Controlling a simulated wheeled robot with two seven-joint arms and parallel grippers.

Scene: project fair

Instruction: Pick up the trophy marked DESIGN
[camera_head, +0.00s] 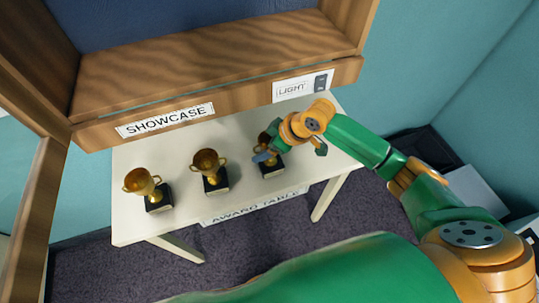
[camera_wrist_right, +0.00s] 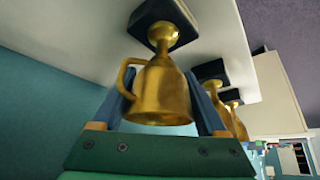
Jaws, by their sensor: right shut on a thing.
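My left gripper is not in view.
A wooden showcase (camera_head: 100,133) rises behind the table, with a LIGHT switch (camera_head: 320,83) on its front edge. The other two trophies stand to the left of the held one. A dark box (camera_head: 425,148) and a pale box (camera_head: 478,188) are on the floor at right.

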